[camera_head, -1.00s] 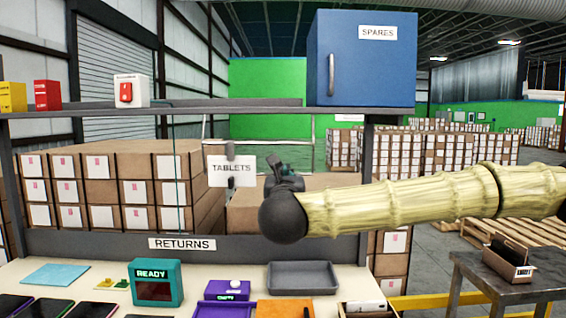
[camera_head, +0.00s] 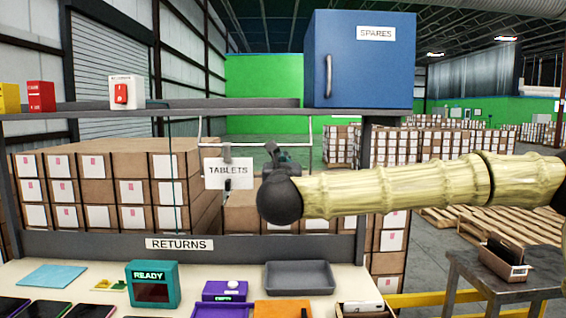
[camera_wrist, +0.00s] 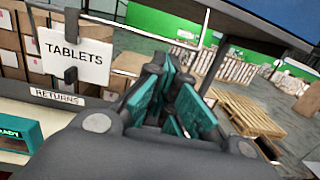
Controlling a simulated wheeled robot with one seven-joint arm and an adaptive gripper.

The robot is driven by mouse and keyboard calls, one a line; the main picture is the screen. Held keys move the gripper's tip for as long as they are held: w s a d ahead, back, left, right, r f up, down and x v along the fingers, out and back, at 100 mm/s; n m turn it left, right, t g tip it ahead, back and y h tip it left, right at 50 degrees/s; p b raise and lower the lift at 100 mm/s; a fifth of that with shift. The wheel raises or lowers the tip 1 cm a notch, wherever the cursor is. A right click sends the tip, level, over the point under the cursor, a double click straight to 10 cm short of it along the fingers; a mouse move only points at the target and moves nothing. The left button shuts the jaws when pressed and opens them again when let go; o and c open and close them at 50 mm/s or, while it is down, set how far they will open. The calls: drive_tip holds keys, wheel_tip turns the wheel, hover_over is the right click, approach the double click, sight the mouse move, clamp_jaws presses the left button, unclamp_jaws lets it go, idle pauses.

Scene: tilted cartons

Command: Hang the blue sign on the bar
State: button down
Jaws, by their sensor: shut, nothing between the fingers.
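A white sign reading TABLETS (camera_head: 228,174) is upright above the table, with a dark hook at its top and a dark tab at its lower middle. Its hook overlaps a thin pale bar (camera_head: 262,144), and the sign appears to hang from it. The sign also shows at the upper left of the wrist view (camera_wrist: 75,58). I see no clearly blue sign. My gripper (camera_head: 285,156) is just right of the sign, apart from it. In the wrist view its teal-padded fingers (camera_wrist: 172,88) are shut and empty.
A shelf (camera_head: 200,104) carries a blue SPARES cabinet (camera_head: 362,75). Below are a RETURNS rail (camera_head: 290,247), a teal READY box (camera_head: 152,284), a grey tray (camera_head: 299,277) and a flat light-blue sheet (camera_head: 52,275). Stacked cartons (camera_head: 110,190) stand behind.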

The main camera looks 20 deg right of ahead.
drive_tip(key=w+d+f+p, duration=0.1)
drive_tip(key=w+p, duration=0.1)
drive_tip(key=w, duration=0.4)
drive_tip(key=w+d+p, duration=0.2)
drive_tip(key=w+p, duration=0.1)
drive_tip(key=w, duration=0.3)
drive_tip(key=shift+d+f, duration=0.25)
drive_tip(key=shift+f, duration=0.15)
idle(0.9)
idle(0.4)
drive_tip(key=c, duration=1.7)
unclamp_jaws()
drive_tip(key=shift+s+a, duration=0.1)
drive_tip(key=shift+s, duration=0.05)
